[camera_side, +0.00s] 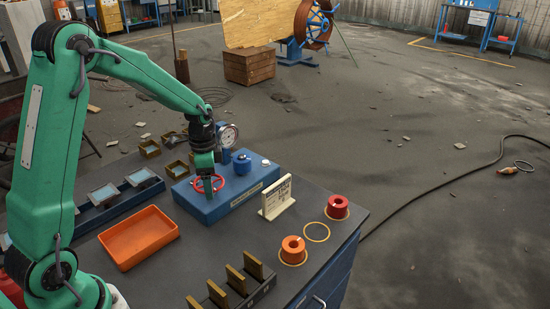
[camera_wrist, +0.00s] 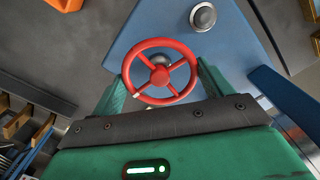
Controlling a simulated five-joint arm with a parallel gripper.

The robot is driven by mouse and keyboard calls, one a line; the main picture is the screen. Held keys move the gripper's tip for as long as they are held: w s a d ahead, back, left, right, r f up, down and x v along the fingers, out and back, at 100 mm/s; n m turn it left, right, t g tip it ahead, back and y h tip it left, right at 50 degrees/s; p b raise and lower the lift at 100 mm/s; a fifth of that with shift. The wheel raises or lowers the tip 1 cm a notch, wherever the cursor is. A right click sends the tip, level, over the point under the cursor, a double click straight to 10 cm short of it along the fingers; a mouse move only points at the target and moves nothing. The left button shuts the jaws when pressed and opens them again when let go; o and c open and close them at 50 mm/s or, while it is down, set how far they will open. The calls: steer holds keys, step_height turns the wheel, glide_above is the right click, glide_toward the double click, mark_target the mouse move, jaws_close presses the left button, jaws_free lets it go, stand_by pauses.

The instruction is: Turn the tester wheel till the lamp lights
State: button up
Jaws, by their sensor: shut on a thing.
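The tester is a blue box (camera_side: 235,198) on the dark bench, with a label on its front. Its red wheel (camera_side: 220,183) sits on top at the left end. In the wrist view the wheel (camera_wrist: 160,76) shows its spokes and a pale mark on the lower left rim. My gripper (camera_side: 208,182) points down over the wheel and is shut on it. In the wrist view its green fingers (camera_wrist: 162,82) stand at the wheel's left and right sides. A round grey dome in a metal ring, likely the lamp (camera_wrist: 203,17), looks unlit.
A gauge (camera_side: 228,135) and a blue knob (camera_side: 242,164) stand close behind my gripper. An orange tray (camera_side: 138,238) lies at the left. A cream sign (camera_side: 277,197), a red spool (camera_side: 337,207) and an orange spool (camera_side: 293,250) stand at the right.

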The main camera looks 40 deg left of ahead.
steer(key=m, duration=0.3)
steer(key=shift+m, duration=2.3)
steer(key=o, duration=1)
steer(key=shift+c, duration=0.2)
steer(key=shift+r, duration=0.15)
steer(key=shift+r, duration=3.8)
